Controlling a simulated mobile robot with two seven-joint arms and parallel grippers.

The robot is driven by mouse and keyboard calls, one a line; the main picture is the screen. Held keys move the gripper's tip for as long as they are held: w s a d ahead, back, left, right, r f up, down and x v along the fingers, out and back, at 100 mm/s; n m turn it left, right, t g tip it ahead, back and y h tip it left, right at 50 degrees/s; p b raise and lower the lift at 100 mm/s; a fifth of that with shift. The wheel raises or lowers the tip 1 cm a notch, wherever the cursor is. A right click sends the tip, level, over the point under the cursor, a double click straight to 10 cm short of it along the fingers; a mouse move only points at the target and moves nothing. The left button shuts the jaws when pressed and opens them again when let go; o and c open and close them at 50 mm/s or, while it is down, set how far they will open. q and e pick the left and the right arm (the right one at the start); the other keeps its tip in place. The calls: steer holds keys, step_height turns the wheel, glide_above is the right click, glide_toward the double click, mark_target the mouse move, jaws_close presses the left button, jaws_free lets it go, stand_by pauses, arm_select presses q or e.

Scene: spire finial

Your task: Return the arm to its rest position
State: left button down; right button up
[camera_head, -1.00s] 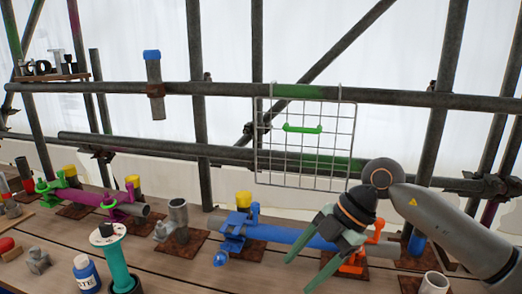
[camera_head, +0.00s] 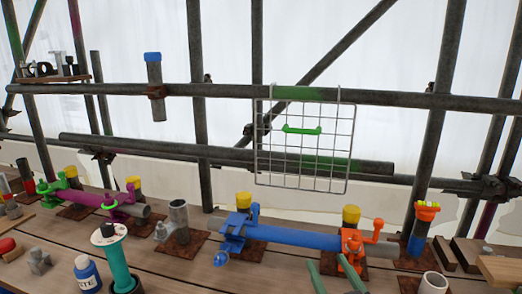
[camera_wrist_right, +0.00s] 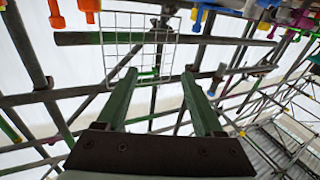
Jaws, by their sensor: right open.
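My right gripper (camera_head: 334,266) shows only as two green fingertips at the bottom edge of the head view, in front of the blue pipe's right end. In the right wrist view the gripper (camera_wrist_right: 160,75) has its two green fingers spread apart, with nothing between them. The rest of my right arm is out of the head view. My left gripper is not in view. The blue pipe (camera_head: 290,235) lies along the bench, with an orange clamp (camera_head: 352,245) at its right end and a blue clamp (camera_head: 235,232) at its left.
A wire grid panel (camera_head: 305,160) with a green handle hangs from the scaffold rail (camera_head: 380,97) behind the bench. A teal spool (camera_head: 118,262), a blue bottle (camera_head: 86,272) and a white cup (camera_head: 433,284) stand near the front. A wooden block (camera_head: 500,270) lies at the right.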

steer(key=s+d+f+g+h, duration=0.1)
steer(key=s+d+f+g, duration=0.1)
steer(key=f, duration=0.3)
steer(key=s+d+f+m+g+h, duration=0.1)
steer(key=s+d+f+g, duration=0.1)
steer(key=s+f+g, duration=0.1)
steer(key=s+d+f+g+h, duration=0.1)
steer(key=s+d+f+g, duration=0.1)
steer(key=s+f, duration=0.3)
step_height(320, 180, down, 2)
steer(key=shift+f+m+g, duration=0.1)
steer(key=shift+m+g, duration=0.2)
steer(key=s+d+f+n+g, duration=0.1)
steer(key=s+f+g, duration=0.3)
steer(key=s, duration=0.5)
steer(key=s+d+f+g, duration=0.1)
steer(key=s+f+g, duration=0.25)
steer(key=s, duration=0.45)
steer(key=w+a+f+t+y, duration=0.1)
steer(key=w+a+f+t, duration=0.1)
steer(key=f, duration=0.3)
steer(key=w+a+f+t+y, duration=0.1)
steer(key=w+a+f+t, duration=0.1)
steer(key=f, duration=0.3)
steer(key=shift+w+a+f+t+p, duration=0.4)
steer(key=shift+w+t, duration=0.15)
steer(key=shift+t, duration=0.3)
